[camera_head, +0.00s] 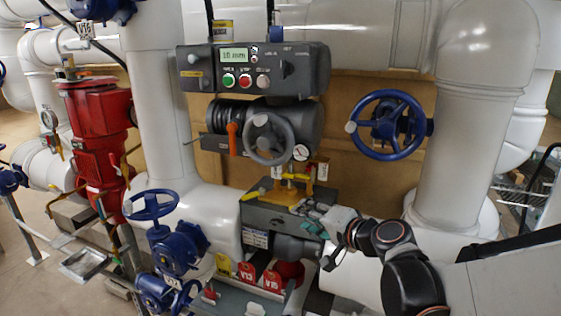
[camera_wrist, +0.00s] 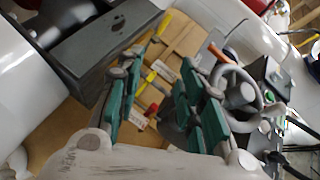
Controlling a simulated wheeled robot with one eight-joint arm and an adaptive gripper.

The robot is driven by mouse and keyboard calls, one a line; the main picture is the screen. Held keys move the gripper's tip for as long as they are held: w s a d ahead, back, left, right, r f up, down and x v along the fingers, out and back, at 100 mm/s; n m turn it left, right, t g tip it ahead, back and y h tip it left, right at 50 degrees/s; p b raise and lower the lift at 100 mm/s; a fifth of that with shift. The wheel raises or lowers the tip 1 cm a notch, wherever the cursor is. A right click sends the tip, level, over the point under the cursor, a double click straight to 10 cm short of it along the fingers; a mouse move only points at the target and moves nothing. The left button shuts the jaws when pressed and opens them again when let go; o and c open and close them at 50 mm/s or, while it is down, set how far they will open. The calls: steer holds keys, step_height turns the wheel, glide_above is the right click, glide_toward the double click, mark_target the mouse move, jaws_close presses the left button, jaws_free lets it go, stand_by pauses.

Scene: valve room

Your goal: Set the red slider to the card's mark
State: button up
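My gripper (camera_head: 317,222) is at the right end of the grey box (camera_head: 275,215) under the valve's brass-coloured mount. In the wrist view its two teal-padded fingers (camera_wrist: 160,85) stand apart with nothing held between them. I cannot clearly make out the red slider. A small red piece (camera_wrist: 153,109) shows between the fingers in the wrist view, beside a white tag (camera_wrist: 138,119); whether it is the slider I cannot tell. A small white-and-red piece (camera_head: 322,171) stands right of the yellow levers (camera_head: 295,177). No mark on a card is readable.
A grey control panel (camera_head: 255,70) displays what looks like "10 mm" above a grey handwheel (camera_head: 268,138). A blue handwheel (camera_head: 386,125) is at right. Red tags (camera_head: 272,281) hang below the box. Thick white pipes (camera_head: 470,130) crowd both sides.

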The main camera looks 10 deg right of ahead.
mark_target(311, 170)
steer(key=w+d+r+m+t+h+p, duration=0.2)
steer(key=w+d+r+m+t+p, duration=0.15)
steer(key=w+d+m, duration=0.45)
steer(key=shift+n+t, duration=0.35)
steer(key=shift+n, duration=0.35)
steer(key=b+x, duration=0.2)
steer(key=x, duration=0.9)
steer(key=shift+w+f, duration=0.15)
steer(key=shift+w, duration=0.15)
